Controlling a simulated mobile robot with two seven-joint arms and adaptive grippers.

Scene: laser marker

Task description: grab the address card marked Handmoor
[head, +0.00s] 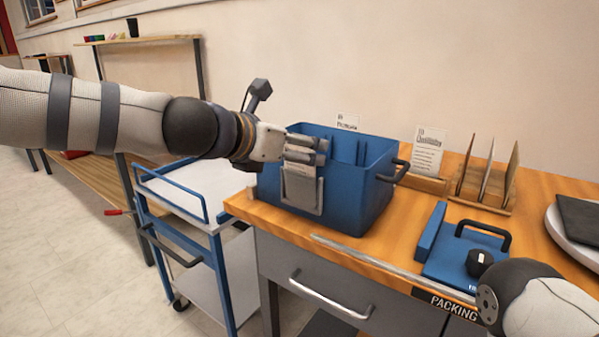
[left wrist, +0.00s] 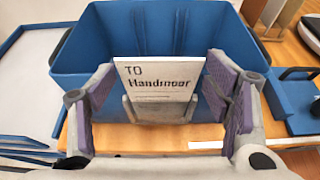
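The white card reading "TO Handmoor" (left wrist: 158,85) stands upright in a grey holder (left wrist: 160,112) on the front of a blue bin (head: 350,205). In the head view the card (head: 299,171) is partly covered by my left gripper (head: 312,152).
Another card (head: 428,152) stands in a wooden holder behind the bin, beside a wooden rack (head: 484,200) with upright boards. A further card (head: 347,121) shows behind the bin. A blue fixture with a black handle (head: 466,255) is on the bench. A white cart (head: 185,190) stands left.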

